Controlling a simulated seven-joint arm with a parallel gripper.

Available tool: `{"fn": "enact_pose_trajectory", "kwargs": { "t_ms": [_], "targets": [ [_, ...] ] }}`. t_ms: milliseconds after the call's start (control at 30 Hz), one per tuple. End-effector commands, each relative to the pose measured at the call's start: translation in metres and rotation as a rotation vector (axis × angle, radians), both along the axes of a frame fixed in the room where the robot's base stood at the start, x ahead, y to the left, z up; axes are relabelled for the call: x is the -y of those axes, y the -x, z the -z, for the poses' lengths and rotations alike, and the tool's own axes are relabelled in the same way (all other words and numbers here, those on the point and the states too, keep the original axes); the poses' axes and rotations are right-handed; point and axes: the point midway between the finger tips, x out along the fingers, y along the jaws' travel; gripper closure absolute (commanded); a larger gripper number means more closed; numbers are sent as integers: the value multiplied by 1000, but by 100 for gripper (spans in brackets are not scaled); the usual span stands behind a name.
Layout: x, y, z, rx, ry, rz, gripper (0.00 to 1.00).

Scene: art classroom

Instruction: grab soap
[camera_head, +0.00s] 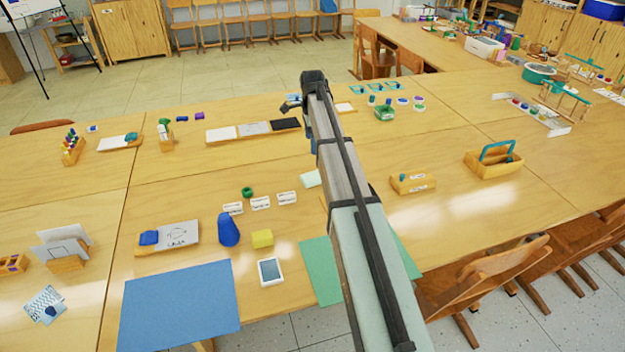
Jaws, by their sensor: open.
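No thing in view is clearly marked as soap. A small yellow block (262,239) lies on the near table, right of a blue rounded object (228,230); I cannot tell whether it is soap or a sponge. Two small blue-purple blocks (190,117) lie farther back, also too small to identify. My arm reaches from the bottom right of the picture up over the middle of the tables. My gripper (290,103) shows small and dark at the left of the arm's far end, open, well beyond the yellow block. I see nothing held in it.
A long tray (250,130) stands near my gripper. A wooden caddy (493,165) is at right. Chairs line the right edge.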

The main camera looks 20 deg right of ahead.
Motion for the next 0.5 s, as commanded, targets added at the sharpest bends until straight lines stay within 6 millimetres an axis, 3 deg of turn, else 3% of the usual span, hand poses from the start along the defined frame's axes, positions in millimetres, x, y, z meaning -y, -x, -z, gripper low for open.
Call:
{"fn": "enact_pose_trajectory", "kwargs": {
  "t_ms": [333, 500],
  "targets": [
    [-1, 4, 1, -12, 1, -237, 11],
    [-1, 5, 17, -14, 0, -255, 11]
  ]
}}
